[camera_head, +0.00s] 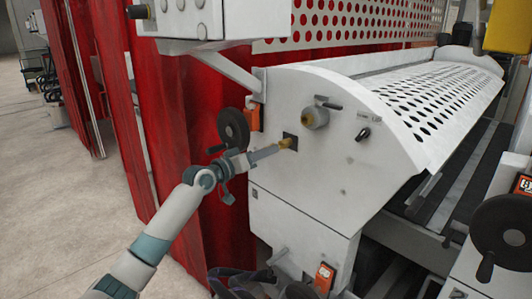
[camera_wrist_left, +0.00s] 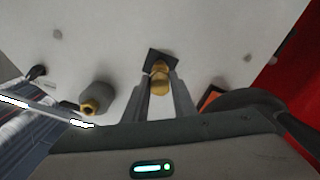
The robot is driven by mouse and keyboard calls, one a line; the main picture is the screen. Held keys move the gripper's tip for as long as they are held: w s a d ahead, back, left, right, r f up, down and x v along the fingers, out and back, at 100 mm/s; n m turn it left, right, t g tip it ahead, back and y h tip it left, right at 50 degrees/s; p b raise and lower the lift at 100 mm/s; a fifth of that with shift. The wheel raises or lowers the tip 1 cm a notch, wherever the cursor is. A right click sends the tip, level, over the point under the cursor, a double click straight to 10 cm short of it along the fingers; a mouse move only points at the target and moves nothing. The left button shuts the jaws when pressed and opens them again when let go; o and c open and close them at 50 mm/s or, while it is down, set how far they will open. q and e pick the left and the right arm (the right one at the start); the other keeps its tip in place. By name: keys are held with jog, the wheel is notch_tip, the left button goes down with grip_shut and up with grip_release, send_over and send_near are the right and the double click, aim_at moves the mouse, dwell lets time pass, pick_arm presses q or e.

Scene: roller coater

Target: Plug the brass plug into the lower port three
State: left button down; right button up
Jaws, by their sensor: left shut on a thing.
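The brass plug (camera_head: 286,143) is between the fingers of my left gripper (camera_head: 279,146), which is shut on it. It also shows in the left wrist view (camera_wrist_left: 160,80), between the two grey fingers (camera_wrist_left: 161,100). The plug's far end is at a dark square port (camera_head: 292,139) on the white machine end panel (camera_head: 300,185). The port shows behind the plug in the left wrist view (camera_wrist_left: 162,55). I cannot tell whether the plug touches the port or sits inside it. No number is readable beside this port. My right gripper is not in view.
A grey round fitting with a brass centre (camera_head: 315,117) sticks out up and right of the port. A black lever (camera_head: 363,134) is further right. A black handwheel (camera_head: 233,128) and orange switch (camera_head: 253,117) are to the left, before a red curtain (camera_head: 190,100).

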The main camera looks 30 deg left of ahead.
pick_arm(q)
jog(key=shift+w+d, duration=0.2)
jog(key=shift+w, duration=0.35)
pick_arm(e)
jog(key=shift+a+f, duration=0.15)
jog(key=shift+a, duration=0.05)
pick_arm(q)
jog(key=shift+w+d+b, duration=0.25)
jog(key=shift+w+b, duration=0.1)
jog(key=shift+w, duration=0.3)
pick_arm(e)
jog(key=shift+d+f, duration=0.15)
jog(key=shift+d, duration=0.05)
pick_arm(q)
jog(key=c, duration=1.4)
grip_release()
jog(key=shift+s, duration=0.15)
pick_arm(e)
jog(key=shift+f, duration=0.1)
pick_arm(q)
jog(key=shift+b+v, duration=2.75)
jog(key=shift+v, duration=5.85)
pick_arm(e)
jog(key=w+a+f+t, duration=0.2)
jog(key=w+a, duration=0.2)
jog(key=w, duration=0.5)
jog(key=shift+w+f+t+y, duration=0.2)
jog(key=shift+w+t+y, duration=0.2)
pick_arm(q)
jog(key=shift+a, duration=0.1)
